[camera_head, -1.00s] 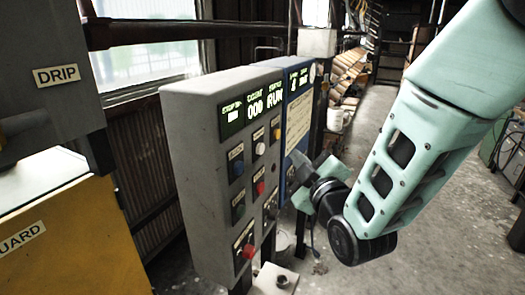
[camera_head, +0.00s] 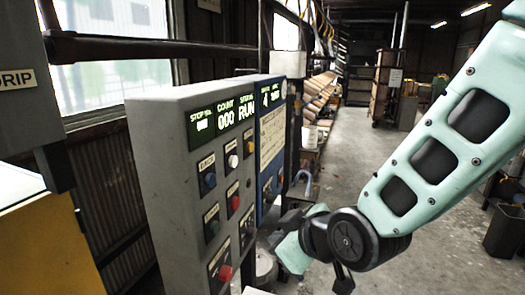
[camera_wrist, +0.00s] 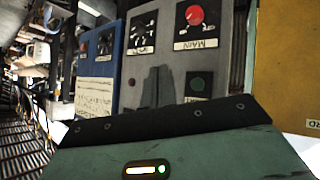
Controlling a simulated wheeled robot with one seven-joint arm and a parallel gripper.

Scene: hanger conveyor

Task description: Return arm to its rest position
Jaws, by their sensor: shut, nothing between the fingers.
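My arm, pale green, reaches in from the right in the head view. My gripper (camera_wrist: 157,75) shows its two dark grey fingers pressed together and empty in the wrist view, in front of the grey control panel. In the head view its end is partly hidden by my own wrist. The grey control panel (camera_head: 165,180) stands just left of it, with lit displays reading 000 and RUN and several buttons. It also shows in the wrist view (camera_wrist: 225,60). I cannot tell the exact gap between fingers and panel; no contact is visible.
A blue panel (camera_head: 271,148) adjoins the grey one on its far side. A yellow guard box (camera_head: 55,250) is at the left. Shelving and a cart (camera_head: 391,82) stand far back.

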